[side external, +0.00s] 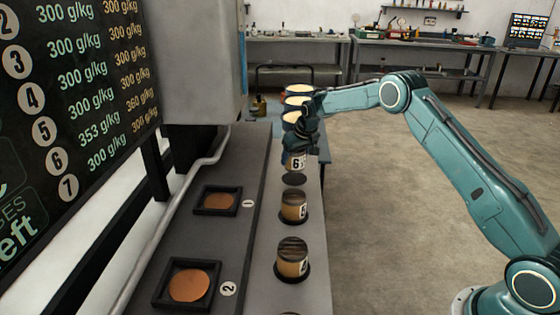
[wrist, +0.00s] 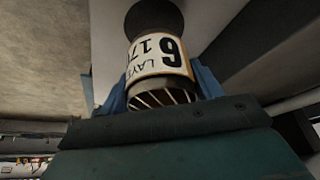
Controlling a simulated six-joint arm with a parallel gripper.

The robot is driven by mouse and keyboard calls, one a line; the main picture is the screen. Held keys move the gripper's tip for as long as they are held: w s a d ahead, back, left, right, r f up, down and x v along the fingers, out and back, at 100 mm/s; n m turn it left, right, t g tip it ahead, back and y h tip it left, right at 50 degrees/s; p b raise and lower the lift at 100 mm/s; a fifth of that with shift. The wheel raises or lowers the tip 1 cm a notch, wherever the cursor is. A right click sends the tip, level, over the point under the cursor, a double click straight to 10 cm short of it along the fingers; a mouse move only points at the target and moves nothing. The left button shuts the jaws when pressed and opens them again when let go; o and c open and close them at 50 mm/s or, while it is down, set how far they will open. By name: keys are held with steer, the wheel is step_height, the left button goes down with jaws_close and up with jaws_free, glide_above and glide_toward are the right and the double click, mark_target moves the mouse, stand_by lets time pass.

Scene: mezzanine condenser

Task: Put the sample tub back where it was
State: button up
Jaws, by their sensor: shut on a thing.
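The sample tub (side external: 297,162), with a white label marked 6, is held in my gripper (side external: 300,140) over the pale ledge. My gripper is shut on it. A dark round spot (side external: 293,179) lies on the ledge just under the tub, and the tub looks a little above it. In the wrist view the tub (wrist: 160,55) sits between my blue fingers (wrist: 162,90), its label showing a 6 and its slatted end towards me. A dark round spot (wrist: 153,18) shows beyond its far end. I cannot tell the exact gap.
Two similar tubs, one nearer (side external: 291,257) and one behind it (side external: 293,205), stand on dark round spots in the same row. Square trays (side external: 217,201) with copper-coloured discs lie left, below a readings board (side external: 85,85).

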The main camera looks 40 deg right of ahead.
mark_target(295, 166)
steer(key=shift+f, duration=2.05)
steer(key=shift+f, duration=0.1)
steer(key=o, duration=1.3)
steer(key=shift+f, duration=0.1)
steer(key=shift+o, duration=0.2)
steer(key=v, duration=1.1)
steer(key=shift+r, duration=0.3)
steer(key=shift+s+a+r, duration=0.1)
steer(key=shift+s+r, duration=0.1)
steer(key=shift+r, duration=0.1)
